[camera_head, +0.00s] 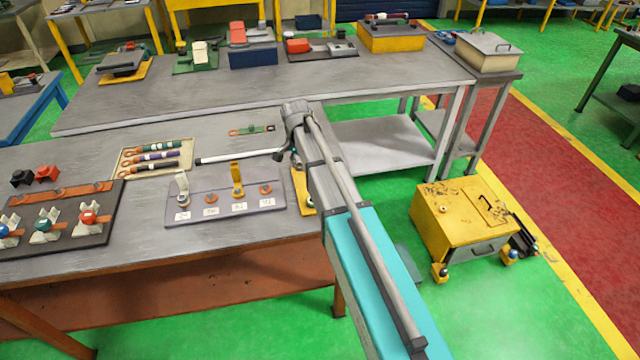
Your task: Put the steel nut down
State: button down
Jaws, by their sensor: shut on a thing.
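My arm reaches from the bottom right over the front workbench (75,150). The dark end of my gripper (281,154) shows in small part beside the arm, just above the bench behind the terminal board (225,214). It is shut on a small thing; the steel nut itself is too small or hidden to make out. A pale thin rod (238,157) runs left from the gripper's end; I cannot tell whether they touch. The grey terminal board has labelled positions, a silver upright lug (182,183) and a yellow one (237,176).
A beige tray (122,165) with several banded rods lies left of the gripper. A dark fixture (100,228) with coloured knobs is at the far left. A green strip (251,130) lies behind. My arm hides part of a yellow piece (300,181) right of the board.

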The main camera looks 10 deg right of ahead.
jog(key=shift+d, duration=0.25)
jog(key=s+d+r+m+p, duration=0.2)
jog(key=s+r+m+p, duration=0.1)
jog(key=s, duration=0.4)
jog(key=shift+s+d+r+p, duration=0.2)
jog(key=shift+s+r+p, duration=0.05)
jog(key=shift+r+p, duration=0.1)
jog(key=shift+w, duration=0.1)
jog(key=w+d+f+b, duration=0.1)
jog(key=w+f+b, duration=0.1)
jog(key=w, duration=0.1)
jog(key=w+d+f+b, duration=0.1)
jog(key=w+f+b, duration=0.2)
jog(key=w, duration=0.1)
jog(key=w+f+b, duration=0.3)
jog(key=w, duration=0.1)
jog(key=shift+w+d, duration=0.25)
jog(key=shift+d, duration=0.15)
jog(key=shift+w+d+f+b, duration=0.15)
jog(key=shift+w+f+b, duration=0.35)
jog(key=shift+w+f, duration=0.1)
